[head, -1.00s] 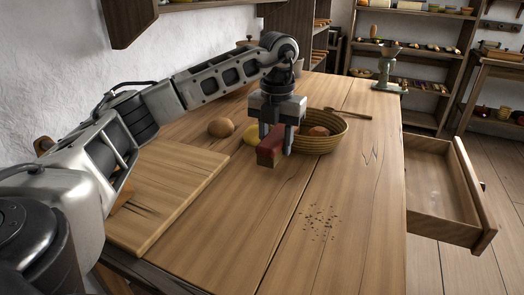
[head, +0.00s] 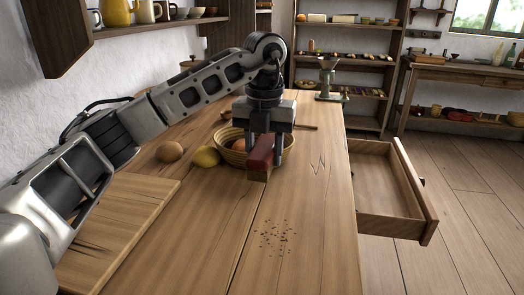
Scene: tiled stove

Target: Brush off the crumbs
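Dark crumbs (head: 274,238) lie scattered on the wooden tabletop (head: 215,225), toward its front right part. My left gripper (head: 264,158) is shut on a red block-shaped brush (head: 261,158) with a pale lower side. The brush is beyond the crumbs, in front of the basket, and apart from them. Whether it touches the table is hard to tell. My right gripper does not show.
A wicker basket (head: 229,150) holding round items stands behind my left gripper. A lemon (head: 206,156), a brown round item (head: 169,152) and a cutting board (head: 118,215) are to the left. An open drawer (head: 390,195) juts out at the table's right side.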

